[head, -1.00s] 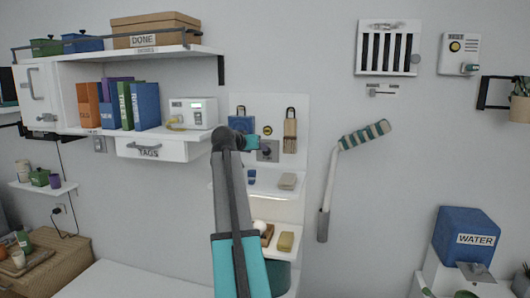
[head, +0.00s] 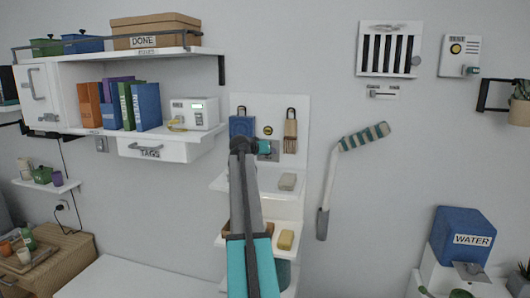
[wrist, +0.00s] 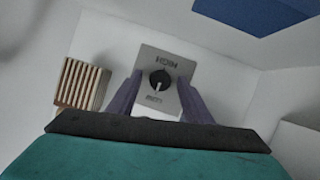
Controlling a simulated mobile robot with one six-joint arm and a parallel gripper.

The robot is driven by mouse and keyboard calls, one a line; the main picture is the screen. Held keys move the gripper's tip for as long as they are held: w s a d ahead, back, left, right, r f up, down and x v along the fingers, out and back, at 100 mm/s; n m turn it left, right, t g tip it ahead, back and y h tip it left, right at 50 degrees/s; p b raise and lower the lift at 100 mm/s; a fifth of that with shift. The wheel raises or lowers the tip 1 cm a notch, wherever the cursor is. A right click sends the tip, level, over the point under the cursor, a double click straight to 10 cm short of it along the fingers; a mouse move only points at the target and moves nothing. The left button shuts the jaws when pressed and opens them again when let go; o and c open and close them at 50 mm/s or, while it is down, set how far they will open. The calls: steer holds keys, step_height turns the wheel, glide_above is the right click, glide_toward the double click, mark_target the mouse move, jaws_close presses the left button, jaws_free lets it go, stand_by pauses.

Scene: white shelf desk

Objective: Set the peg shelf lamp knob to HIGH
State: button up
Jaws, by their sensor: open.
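The lamp knob (wrist: 160,80) is a round black dial with a white pointer mark. It sits on a grey plate (wrist: 152,57) on the white peg board. In the wrist view the pointer slants down, slightly left; the plate's lettering above and below the dial is too blurred to read surely. My gripper (wrist: 158,77) is open and empty, with one finger on either side of the knob in that view. Contact cannot be told. In the head view my gripper (head: 263,147) is in front of the plate (head: 272,151) and hides the knob.
A white device (head: 193,113) stands on the left shelf.

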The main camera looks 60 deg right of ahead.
steer(key=c, duration=1.1)
steer(key=shift+o, duration=0.2)
steer(key=shift+f+b, duration=0.1)
steer(key=shift+b, duration=0.35)
steer(key=shift+s+d+m+t+b, duration=0.1)
steer(key=shift+m+t+b, duration=0.2)
steer(key=shift+m+b, duration=0.25)
steer(key=m+t+b, duration=0.1)
steer(key=b, duration=0.1)
steer(key=shift+s+y+b, duration=0.1)
steer(key=shift+y+b, duration=0.2)
steer(key=shift+m+t+b, duration=0.3)
steer(key=shift+m+b, duration=0.25)
steer(key=shift+b, duration=0.05)
